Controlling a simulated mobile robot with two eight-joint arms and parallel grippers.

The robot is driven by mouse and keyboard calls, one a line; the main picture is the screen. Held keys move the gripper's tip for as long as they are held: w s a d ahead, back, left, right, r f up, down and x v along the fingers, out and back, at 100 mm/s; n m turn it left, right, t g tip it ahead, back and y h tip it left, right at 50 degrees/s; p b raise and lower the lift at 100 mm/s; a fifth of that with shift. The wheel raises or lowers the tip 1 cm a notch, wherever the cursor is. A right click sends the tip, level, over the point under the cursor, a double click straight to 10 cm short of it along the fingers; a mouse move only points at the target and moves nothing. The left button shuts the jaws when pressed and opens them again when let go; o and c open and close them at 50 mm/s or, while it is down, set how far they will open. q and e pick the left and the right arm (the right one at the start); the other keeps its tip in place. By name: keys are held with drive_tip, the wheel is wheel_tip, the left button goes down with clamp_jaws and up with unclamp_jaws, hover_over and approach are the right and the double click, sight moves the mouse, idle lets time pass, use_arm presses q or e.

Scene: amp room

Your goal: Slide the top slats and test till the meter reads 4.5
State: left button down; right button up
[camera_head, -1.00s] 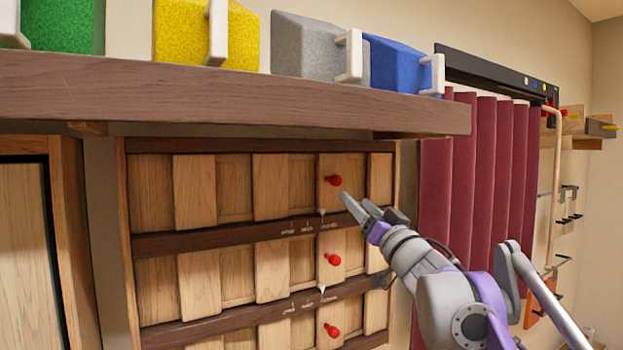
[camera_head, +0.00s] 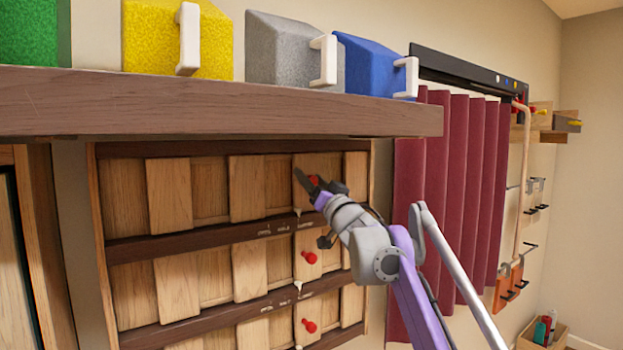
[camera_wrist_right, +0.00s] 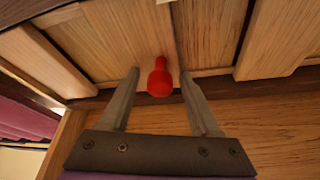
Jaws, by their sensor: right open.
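A wooden cabinet has three rows of sliding slats between dark rails. The top row's slat (camera_head: 303,199) carries a red knob (camera_head: 314,181); the knob also shows in the right wrist view (camera_wrist_right: 159,78). My right gripper (camera_head: 311,180) is at this top knob. In the wrist view its two fingers (camera_wrist_right: 160,90) stand open, one on each side of the knob, with gaps between. Red knobs also sit on the middle row (camera_head: 310,257) and the bottom row (camera_head: 309,326). Small marks (camera_head: 281,228) line the rail under the top row. No meter is recognisable. My left gripper is not in view.
A brown shelf (camera_head: 220,108) juts out above the cabinet. It bears green, yellow (camera_head: 155,40), grey (camera_head: 275,52) and blue (camera_head: 372,68) blocks with white handles. A dark red curtain (camera_head: 450,190) hangs to the right, beside wall hooks and a wooden crate (camera_head: 541,336).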

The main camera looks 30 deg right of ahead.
clamp_jaws()
idle(1.4)
